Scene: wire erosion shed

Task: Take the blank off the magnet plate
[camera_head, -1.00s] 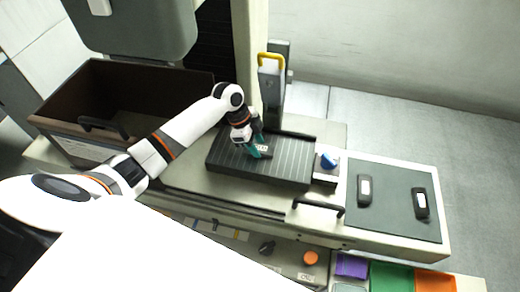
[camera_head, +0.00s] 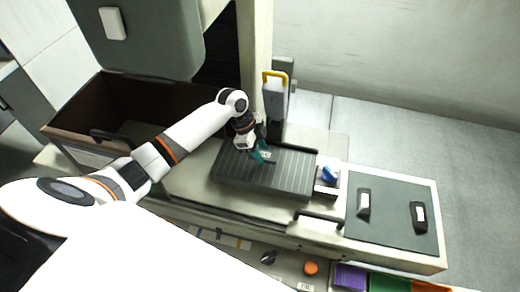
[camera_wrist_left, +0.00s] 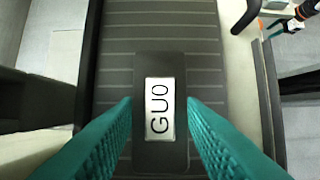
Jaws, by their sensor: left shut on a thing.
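The blank (camera_wrist_left: 158,66) is a dark block with a white label reading "GUO" in the left wrist view. The teal fingers of my left gripper (camera_wrist_left: 160,112) are shut on it, one on each side. In the head view my left gripper (camera_head: 262,155) is over the middle of the dark, grooved magnet plate (camera_head: 290,180) and largely hides the blank. I cannot tell whether the blank touches the plate. My right gripper (camera_wrist_left: 285,27) shows small at the upper right of the left wrist view, away from the plate; its jaws are unclear.
A blue knob (camera_head: 331,175) sits at the plate's right end. A grey post with a yellow handle (camera_head: 275,75) stands behind the plate. A grey lid with two black handles (camera_head: 390,215) is at right. An orange knob (camera_head: 311,268) and colored bins (camera_head: 350,276) are in front.

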